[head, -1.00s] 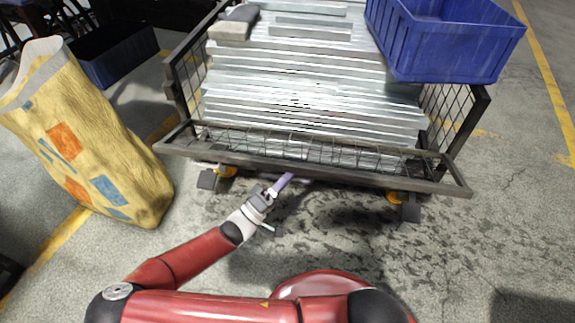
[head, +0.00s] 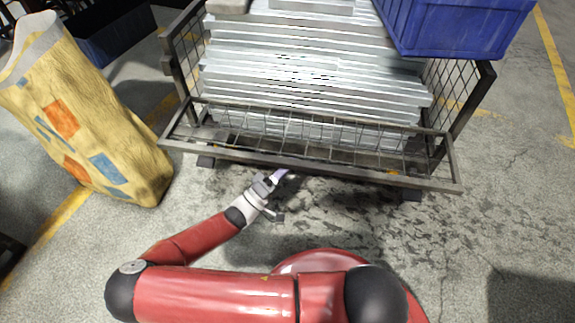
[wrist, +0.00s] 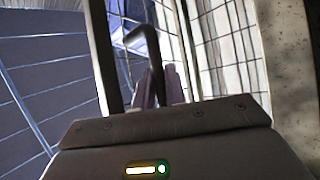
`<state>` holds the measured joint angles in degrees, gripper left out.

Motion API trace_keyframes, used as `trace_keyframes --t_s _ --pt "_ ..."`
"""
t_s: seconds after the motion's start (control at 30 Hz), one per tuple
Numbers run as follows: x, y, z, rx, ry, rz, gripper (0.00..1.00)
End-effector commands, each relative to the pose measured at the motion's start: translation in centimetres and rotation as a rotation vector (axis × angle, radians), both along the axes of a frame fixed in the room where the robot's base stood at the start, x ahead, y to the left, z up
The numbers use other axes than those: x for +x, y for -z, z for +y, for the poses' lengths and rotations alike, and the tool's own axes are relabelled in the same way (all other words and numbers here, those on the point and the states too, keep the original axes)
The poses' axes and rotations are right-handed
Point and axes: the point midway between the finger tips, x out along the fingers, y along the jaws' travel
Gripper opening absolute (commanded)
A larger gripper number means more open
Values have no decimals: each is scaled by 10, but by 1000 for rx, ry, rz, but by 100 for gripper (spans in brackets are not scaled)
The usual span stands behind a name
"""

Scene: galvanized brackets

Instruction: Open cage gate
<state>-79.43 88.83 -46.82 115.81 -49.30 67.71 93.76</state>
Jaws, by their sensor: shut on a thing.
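The cage gate (head: 310,169) is the low mesh panel in a dark metal frame across the cage's near side. It is tilted outward toward me, its wide near rail standing out in front of the cage (head: 186,78). My gripper (head: 281,174) is at this near rail, left of its middle. In the wrist view, a dark bent handle (wrist: 147,43) runs down to my gripper's fingertips (wrist: 161,88), and I am shut on it. The exact contact is partly hidden by the fingers. The gate's mesh (wrist: 215,40) shows beside the fingers.
Stacked galvanized brackets (head: 310,85) fill the cage. A blue bin (head: 455,30) sits at its right. A tall yellow patterned sack (head: 85,115) stands on the floor to the left, near a dark crate (head: 115,35). The concrete floor at right is free.

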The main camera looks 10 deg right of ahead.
Motion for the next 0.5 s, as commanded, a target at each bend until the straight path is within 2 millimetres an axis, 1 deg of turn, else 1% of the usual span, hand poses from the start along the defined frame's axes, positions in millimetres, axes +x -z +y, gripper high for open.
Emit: trace_keyframes --t_s 0.1,0.13,0.27,0.5 --pt "0 -1 0 -1 -1 -1 0" --pt "0 -1 0 -1 -1 -1 16" --pt "0 -1 0 -1 -1 -1 34" --pt "0 -1 0 -1 -1 0 34"
